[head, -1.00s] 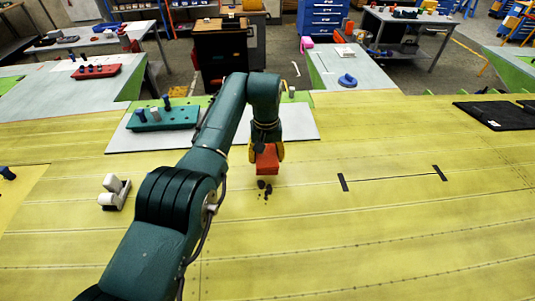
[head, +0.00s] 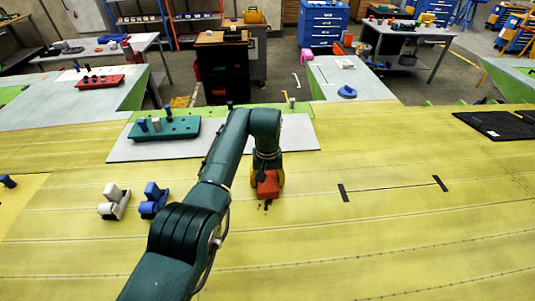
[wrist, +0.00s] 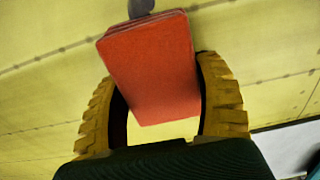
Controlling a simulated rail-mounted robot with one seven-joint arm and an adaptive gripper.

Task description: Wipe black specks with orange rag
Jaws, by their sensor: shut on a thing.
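My gripper (head: 267,183) is over the yellow wing panel, its yellow fingers shut on the folded orange rag (head: 268,185). In the wrist view the orange rag (wrist: 153,68) sits between the two ribbed fingers. A few black specks (head: 265,205) show on the panel just below the rag in the head view. Part of the specks is hidden by the rag. In the wrist view one dark speck (wrist: 140,8) shows at the rag's far edge. I cannot tell whether the rag touches the panel.
A white clamp (head: 114,202) and a blue clamp (head: 153,200) stand left of my arm. A green block with pegs (head: 166,130) sits on a grey board behind. Black tape marks (head: 342,193) lie to the right. The panel's right front is clear.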

